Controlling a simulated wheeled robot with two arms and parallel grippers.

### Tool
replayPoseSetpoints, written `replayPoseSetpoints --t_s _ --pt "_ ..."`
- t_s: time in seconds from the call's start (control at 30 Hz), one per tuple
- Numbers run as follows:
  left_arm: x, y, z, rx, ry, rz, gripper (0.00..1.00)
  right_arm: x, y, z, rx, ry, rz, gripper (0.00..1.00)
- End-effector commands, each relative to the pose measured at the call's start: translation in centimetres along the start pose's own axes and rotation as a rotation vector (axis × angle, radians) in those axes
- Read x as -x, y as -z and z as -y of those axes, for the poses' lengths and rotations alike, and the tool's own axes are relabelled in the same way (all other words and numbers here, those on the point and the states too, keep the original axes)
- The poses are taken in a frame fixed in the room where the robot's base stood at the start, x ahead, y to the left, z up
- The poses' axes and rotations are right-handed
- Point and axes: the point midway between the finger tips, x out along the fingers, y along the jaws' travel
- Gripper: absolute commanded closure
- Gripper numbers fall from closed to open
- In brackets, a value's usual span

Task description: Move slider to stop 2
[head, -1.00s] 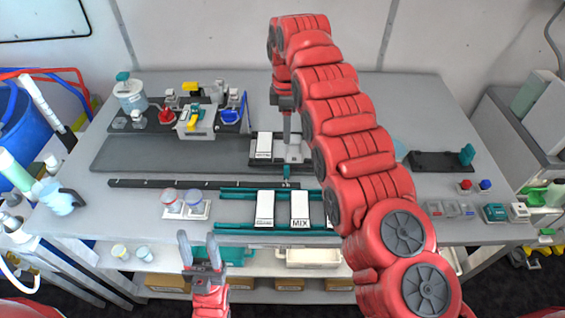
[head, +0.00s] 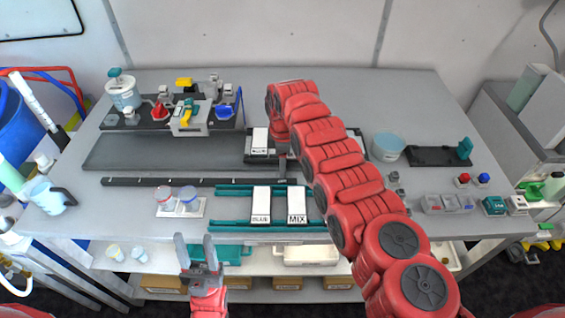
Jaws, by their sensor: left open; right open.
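A long dark slotted rail (head: 150,182) with small pale marks runs across the middle of the table. My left gripper (head: 196,246) is open and empty, in front of the table's front edge, away from the rail.
White plates marked BLUE (head: 261,205) and MIX (head: 297,205) sit on teal rails in front. Two lidded cups (head: 164,196) stand left of them. A dark board with a proportioner (head: 188,120) is behind. A clear tub (head: 389,147) is at right.

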Motion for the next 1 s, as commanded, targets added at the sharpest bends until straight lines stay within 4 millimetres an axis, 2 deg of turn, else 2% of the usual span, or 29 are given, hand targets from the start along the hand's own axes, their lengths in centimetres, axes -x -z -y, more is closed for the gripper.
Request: replayPoseSetpoints --t_s 0.3,0.37,0.6,1.0 --pt "-0.03 0.01 0.0 0.0 0.0 0.0 0.5 -0.32 0.06 0.02 0.001 0.0 0.0 0.47" --pt "-0.03 0.01 0.0 0.0 0.0 0.0 0.5 -0.32 0.06 0.03 0.001 0.0 0.0 0.56" --pt "-0.02 0.0 0.0 0.0 0.0 0.0 0.5 -0.31 0.05 0.03 0.001 0.0 0.0 1.0" --pt "-0.03 0.01 0.0 0.0 0.0 0.0 0.5 -0.27 0.04 0.01 0.001 0.0 0.0 1.0"
